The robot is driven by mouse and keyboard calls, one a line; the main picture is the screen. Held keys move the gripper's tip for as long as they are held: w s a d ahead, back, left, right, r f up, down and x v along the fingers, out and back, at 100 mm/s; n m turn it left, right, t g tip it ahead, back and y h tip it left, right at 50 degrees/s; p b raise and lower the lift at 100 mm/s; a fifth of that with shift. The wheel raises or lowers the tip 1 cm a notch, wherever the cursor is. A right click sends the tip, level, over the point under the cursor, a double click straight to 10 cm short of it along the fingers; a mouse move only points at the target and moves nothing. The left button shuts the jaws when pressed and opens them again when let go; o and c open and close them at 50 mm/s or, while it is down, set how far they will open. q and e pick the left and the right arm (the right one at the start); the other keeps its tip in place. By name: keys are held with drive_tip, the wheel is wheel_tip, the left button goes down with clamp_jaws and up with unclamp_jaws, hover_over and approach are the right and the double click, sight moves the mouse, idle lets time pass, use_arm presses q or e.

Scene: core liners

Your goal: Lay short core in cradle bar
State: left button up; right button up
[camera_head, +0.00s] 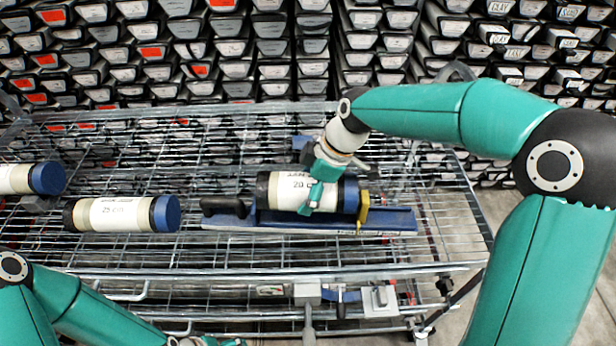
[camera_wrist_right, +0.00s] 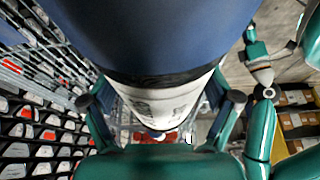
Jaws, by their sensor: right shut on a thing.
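The short core (camera_head: 287,190), a cream tube with a "20" label, a black left end and a dark blue right cap, lies level over the cradle bar (camera_head: 392,220). That bar is blue, with a black handle at its left and a yellow stop (camera_head: 363,209) by the core's blue cap. My right gripper (camera_head: 318,197) is shut around the core from above. In the right wrist view the core (camera_wrist_right: 165,100) sits between both fingers, its blue cap large at the top. I cannot tell whether it touches the bar. My left gripper (camera_head: 205,341) is mostly cut off at the bottom edge.
A longer core (camera_head: 118,214) marked "25" lies left of the handle, and another core (camera_head: 22,179) lies at the far left. All are on a wire mesh cart (camera_head: 215,262). Racks of core liners (camera_head: 270,50) fill the back. Clamps and fittings (camera_head: 345,296) show below the front edge.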

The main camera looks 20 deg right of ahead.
drive_tip(key=shift+f, duration=2)
drive_tip(key=o, duration=1.6)
drive_tip(key=shift+s+f, duration=0.1)
drive_tip(key=shift+f, duration=0.05)
drive_tip(key=shift+c, duration=0.2)
drive_tip(key=v, duration=1.2)
